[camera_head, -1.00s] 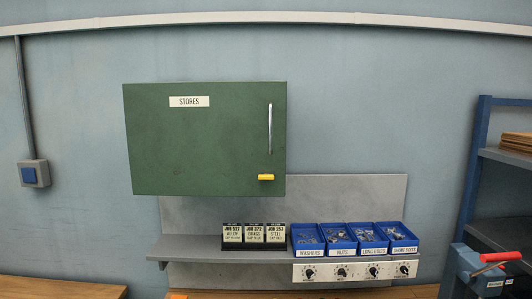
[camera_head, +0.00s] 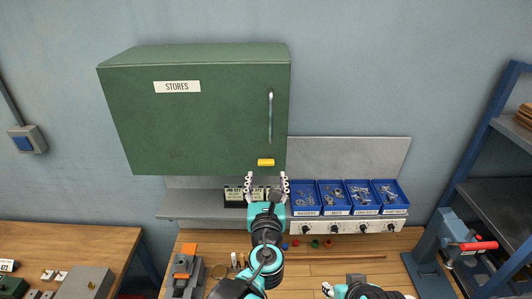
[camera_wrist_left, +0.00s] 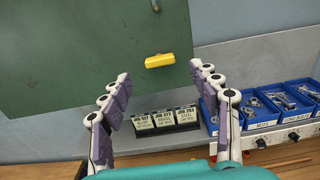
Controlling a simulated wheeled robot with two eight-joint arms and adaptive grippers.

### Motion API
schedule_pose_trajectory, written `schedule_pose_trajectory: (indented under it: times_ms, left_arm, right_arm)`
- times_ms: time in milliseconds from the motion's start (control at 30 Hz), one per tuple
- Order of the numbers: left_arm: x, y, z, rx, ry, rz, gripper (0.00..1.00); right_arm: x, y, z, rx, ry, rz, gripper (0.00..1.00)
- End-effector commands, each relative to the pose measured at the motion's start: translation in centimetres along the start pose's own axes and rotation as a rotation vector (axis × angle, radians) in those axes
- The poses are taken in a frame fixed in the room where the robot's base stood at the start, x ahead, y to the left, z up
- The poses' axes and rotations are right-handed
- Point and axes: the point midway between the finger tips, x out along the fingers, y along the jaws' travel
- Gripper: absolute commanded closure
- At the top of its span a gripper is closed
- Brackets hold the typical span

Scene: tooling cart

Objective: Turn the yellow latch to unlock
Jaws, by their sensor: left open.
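The yellow latch (camera_head: 265,162) lies horizontal at the lower right of the green cabinet door (camera_head: 200,115), below a vertical metal handle (camera_head: 270,118). The cabinet is labelled STORES and its door is shut. My left gripper (camera_head: 267,177) is open and empty, just below the latch in the head view. In the left wrist view the latch (camera_wrist_left: 159,60) shows beyond and between the two fingertips, apart from them.
Below the cabinet, a grey shelf (camera_head: 180,206) holds job cards (camera_head: 234,197) and blue bins (camera_head: 305,198) of hardware. A knob panel (camera_head: 300,228) sits under the bins. A blue vise (camera_head: 455,232) stands at right. The wall right of the cabinet is clear.

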Motion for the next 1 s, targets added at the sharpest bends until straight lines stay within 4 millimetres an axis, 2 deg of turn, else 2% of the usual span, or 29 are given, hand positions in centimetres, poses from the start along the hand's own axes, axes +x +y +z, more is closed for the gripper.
schedule_pose_trajectory:
  times_ms: [200, 400, 767, 833, 967, 1000]
  left_arm:
    - [3.6, 0.1, 0.0, -0.003, 0.001, 0.003, 0.38]
    - [6.2, 0.1, 0.0, -0.005, 0.001, 0.002, 0.38]
    - [7.0, 0.1, -0.1, -0.006, 0.002, 0.002, 0.38]
    - [7.0, 0.1, -0.1, -0.006, 0.002, 0.002, 0.51]
    - [6.9, 0.1, -0.1, -0.006, 0.002, 0.002, 0.85]
    - [7.0, 0.1, -0.1, -0.006, 0.002, 0.002, 0.88]
  right_arm:
    - [-0.5, 0.0, -0.3, 0.000, 0.000, 0.000, 0.60]
    - [-0.9, 0.0, -0.6, 0.000, 0.000, 0.000, 0.60]
    - [-0.9, 0.0, -0.7, 0.000, 0.000, 0.000, 0.60]
    - [-0.9, 0.0, -0.7, 0.000, 0.000, 0.000, 0.60]
    - [-0.9, 0.0, -0.7, 0.000, 0.000, 0.000, 0.60]
    - [-0.9, 0.0, -0.7, 0.000, 0.000, 0.000, 0.60]
